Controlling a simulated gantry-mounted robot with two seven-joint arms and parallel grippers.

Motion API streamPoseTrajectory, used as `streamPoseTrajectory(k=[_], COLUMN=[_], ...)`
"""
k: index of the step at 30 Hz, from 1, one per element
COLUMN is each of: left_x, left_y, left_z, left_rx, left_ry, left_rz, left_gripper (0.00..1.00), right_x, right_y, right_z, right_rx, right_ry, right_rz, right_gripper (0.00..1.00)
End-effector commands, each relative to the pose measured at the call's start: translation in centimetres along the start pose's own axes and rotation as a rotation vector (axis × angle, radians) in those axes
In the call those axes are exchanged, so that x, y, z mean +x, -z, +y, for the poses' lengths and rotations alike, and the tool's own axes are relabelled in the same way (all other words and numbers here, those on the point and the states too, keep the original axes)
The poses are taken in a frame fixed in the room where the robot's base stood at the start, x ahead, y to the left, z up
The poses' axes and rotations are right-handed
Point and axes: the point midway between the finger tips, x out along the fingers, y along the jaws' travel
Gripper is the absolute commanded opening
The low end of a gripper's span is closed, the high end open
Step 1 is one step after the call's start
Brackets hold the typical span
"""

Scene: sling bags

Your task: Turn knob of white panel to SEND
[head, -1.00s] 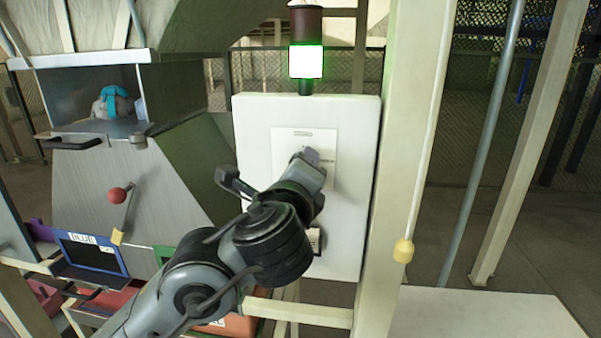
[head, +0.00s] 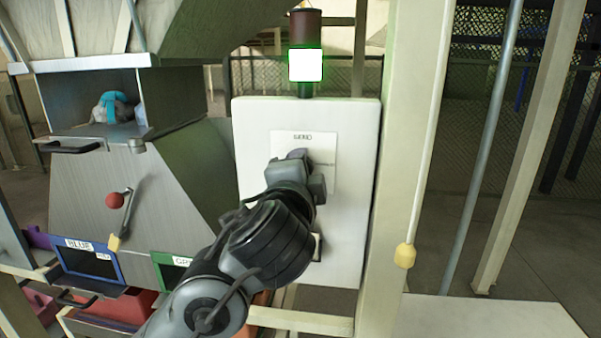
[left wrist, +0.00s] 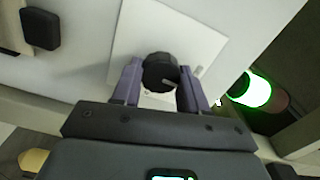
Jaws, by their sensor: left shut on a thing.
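The white panel (head: 345,240) stands upright in the middle of the head view. A pale label plate on it (head: 323,150) has a word along its top, too small to read surely. In the left wrist view the black knob (left wrist: 158,72) sits on this plate between the fingers, with a light mark at its right side. My left gripper (left wrist: 160,88) is shut on the knob, one purple finger on each side. In the head view my left gripper (head: 297,163) hides the knob. My right gripper is not in view.
A lamp post with a lit green-white section (head: 305,65) rises behind the panel. A cream post (head: 400,130) stands close to the panel's right. At left is a metal chute with a red-ball lever (head: 115,200).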

Motion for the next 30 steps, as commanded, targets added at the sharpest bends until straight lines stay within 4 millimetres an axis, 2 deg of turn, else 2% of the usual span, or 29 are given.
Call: streamPoseTrajectory(k=[20,21,26,30], left_x=[0.08,0.08,0.05,0.03], left_y=[-0.04,-0.04,-0.02,-0.01], left_z=[0.16,0.16,0.10,0.05], left_rx=[-0.068,-0.068,-0.067,-0.067], left_ry=[-0.003,-0.003,-0.002,-0.001], left_rz=[-0.002,-0.002,-0.001,-0.001], left_gripper=[0.13,0.46,0.69,0.69], right_x=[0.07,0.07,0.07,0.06], right_y=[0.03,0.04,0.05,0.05], right_z=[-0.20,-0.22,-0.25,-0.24], right_rx=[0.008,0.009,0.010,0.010], right_ry=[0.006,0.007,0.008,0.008], right_rz=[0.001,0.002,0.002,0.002], right_gripper=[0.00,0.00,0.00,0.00])
